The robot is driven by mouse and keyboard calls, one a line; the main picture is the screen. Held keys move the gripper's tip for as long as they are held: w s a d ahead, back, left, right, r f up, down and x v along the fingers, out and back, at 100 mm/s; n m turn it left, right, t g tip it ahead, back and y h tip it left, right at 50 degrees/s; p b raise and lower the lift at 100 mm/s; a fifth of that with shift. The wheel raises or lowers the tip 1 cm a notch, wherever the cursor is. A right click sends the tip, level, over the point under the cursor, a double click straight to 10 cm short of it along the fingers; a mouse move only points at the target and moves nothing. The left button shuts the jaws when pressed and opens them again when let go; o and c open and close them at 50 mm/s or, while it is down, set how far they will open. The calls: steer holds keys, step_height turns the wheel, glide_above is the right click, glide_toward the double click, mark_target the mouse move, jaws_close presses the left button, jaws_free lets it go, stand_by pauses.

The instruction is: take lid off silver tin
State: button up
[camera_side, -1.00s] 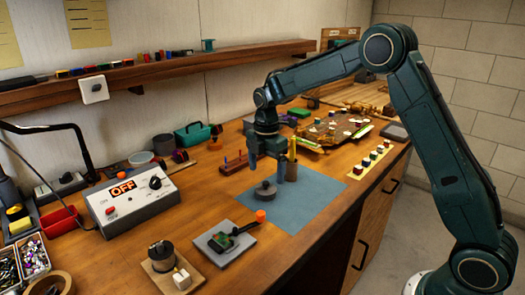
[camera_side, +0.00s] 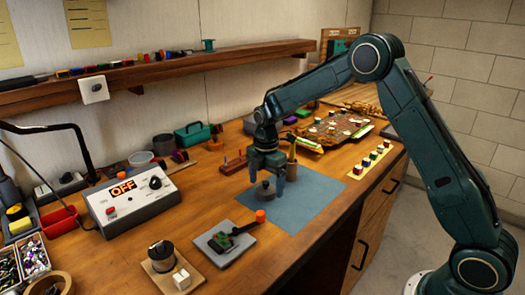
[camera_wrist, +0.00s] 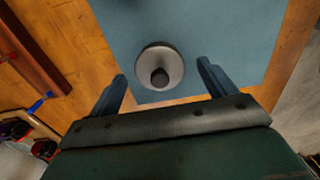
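The silver tin (camera_side: 264,189) is a small grey round tin with a darker knob on its lid. It stands on the blue mat (camera_side: 308,199). In the wrist view the tin's lid (camera_wrist: 160,66) shows from above, with the dark knob at its middle. My gripper (camera_side: 265,180) is low over the tin, pointing down. In the wrist view its two fingers (camera_wrist: 161,68) are spread wide, one to each side of the tin and apart from it. The lid appears to be on the tin. The gripper partly hides the tin in the side view.
A black and green part on a grey pad (camera_side: 245,246) lies in front of the mat, with an orange-capped item beside it. A control box (camera_side: 132,200) is at left. The mat's right side is clear.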

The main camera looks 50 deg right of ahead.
mark_target(266, 182)
steer(key=c, duration=1)
steer(key=shift+r, duration=0.1)
step_height(266, 182, up, 20)
stand_by(0.7)
